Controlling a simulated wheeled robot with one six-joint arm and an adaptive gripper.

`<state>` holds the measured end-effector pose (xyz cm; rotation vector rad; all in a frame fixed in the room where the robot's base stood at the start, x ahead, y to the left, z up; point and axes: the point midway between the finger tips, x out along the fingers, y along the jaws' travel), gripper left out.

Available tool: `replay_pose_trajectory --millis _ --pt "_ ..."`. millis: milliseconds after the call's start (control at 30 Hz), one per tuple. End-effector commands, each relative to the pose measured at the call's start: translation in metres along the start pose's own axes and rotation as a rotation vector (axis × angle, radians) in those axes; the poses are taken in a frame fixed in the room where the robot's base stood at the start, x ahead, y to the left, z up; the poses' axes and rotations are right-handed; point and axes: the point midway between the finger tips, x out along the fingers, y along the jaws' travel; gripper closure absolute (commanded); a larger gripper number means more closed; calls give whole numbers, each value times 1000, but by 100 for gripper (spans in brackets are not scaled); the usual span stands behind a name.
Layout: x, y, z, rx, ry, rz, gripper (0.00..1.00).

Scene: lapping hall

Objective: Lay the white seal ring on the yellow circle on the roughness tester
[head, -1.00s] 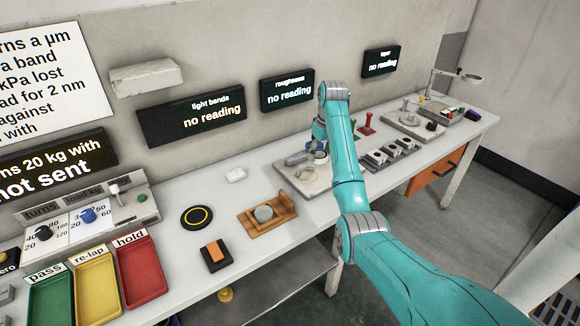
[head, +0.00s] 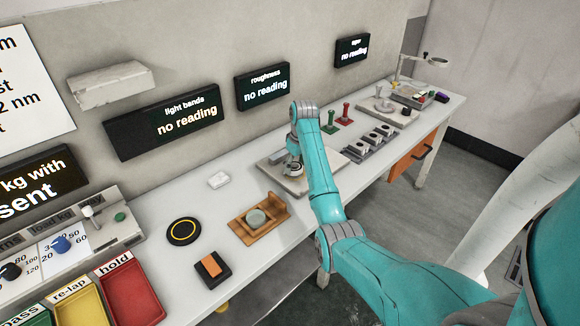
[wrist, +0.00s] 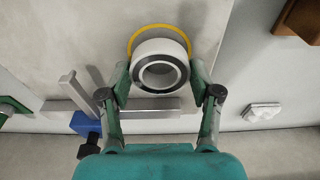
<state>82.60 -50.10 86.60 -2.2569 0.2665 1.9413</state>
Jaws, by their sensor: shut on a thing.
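The white seal ring (wrist: 160,48) shows in the wrist view, with a dark inner band. My gripper (wrist: 160,76) is shut on it, one finger on each side. The yellow circle (wrist: 160,26) shows as an arc past the ring's far edge; the ring hides the rest. The ring looks off-centre, toward my gripper's side, and its height above the plate cannot be told. The roughness tester (wrist: 55,35) is a pale plate, also in the head view (head: 270,167), where my gripper (head: 293,168) is over it and my arm hides part of it.
A grey bar and blue block (wrist: 84,122) stand beside the ring in the wrist view. In the head view, a wooden holder (head: 243,230) with a pale disc is nearer, and a grey row of blocks (head: 370,145) lies to the right. A white block (head: 219,180) lies left.

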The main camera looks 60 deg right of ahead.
Motion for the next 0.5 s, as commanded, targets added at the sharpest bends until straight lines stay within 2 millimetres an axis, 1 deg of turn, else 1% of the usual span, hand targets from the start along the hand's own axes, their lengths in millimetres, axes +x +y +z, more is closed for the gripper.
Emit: replay_pose_trajectory --millis 33,100,433,467,500 --pt "6 2 6 3 -1 0 79" --pt "10 4 8 3 1 1 79" --pt "13 4 9 2 1 1 79" --pt "13 4 8 2 1 1 32" --pt "12 4 8 2 1 1 22"
